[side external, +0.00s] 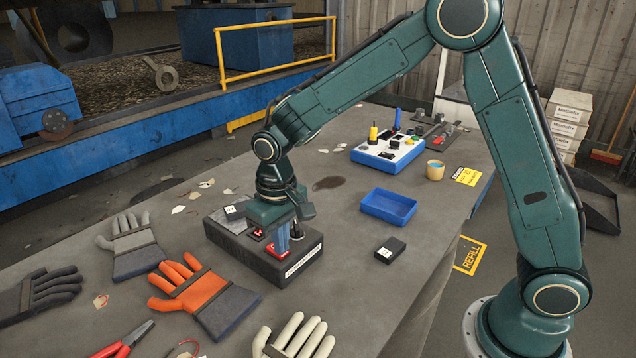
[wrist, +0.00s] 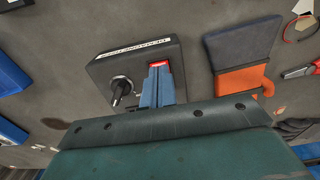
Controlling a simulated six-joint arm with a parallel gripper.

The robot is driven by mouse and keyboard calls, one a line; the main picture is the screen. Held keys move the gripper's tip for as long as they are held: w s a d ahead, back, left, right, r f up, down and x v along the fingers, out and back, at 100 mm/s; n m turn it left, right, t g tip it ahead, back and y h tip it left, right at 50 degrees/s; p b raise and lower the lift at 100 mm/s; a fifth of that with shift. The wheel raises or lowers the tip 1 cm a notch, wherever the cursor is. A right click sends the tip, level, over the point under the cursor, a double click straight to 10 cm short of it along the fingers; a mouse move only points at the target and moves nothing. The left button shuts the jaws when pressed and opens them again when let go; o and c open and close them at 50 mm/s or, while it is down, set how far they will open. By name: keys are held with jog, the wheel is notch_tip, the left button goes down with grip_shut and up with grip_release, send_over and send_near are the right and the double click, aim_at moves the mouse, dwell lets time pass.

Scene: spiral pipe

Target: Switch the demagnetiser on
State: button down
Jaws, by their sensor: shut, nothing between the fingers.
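The demagnetiser is a long dark box (side external: 293,262) on the grey table in the side view; its labelled end (wrist: 135,52) shows in the wrist view. A red switch (side external: 272,250) sits on its top, partly hidden by my fingers; its red edge also shows in the wrist view (wrist: 159,65). Beside it stand a black knob (wrist: 121,88) and a small red-lit panel (side external: 257,234). My gripper (side external: 282,248) points down with its blue fingers shut and empty, tips at the switch. I cannot tell whether they touch it or which way it is set.
An orange glove (side external: 190,285) and other gloves lie left and in front of the box. A blue tray (side external: 389,207) and a small black box (side external: 390,249) lie to the right. A blue-and-white control box (side external: 388,150) stands behind. Red-handled pliers (side external: 125,340) lie at the front.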

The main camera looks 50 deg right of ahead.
notch_tip(320, 180, up, 7)
dwell(1.1)
jog(key=shift+r, duration=0.1)
jog(key=s+d+r+t, duration=0.3)
jog(key=s+d+r, duration=0.4)
jog(key=s+r, duration=0.3)
jog(key=s+d+t, duration=0.2)
jog(key=s+d, duration=0.1)
jog(key=s, duration=1.1)
jog(key=shift+d+f+t, duration=0.3)
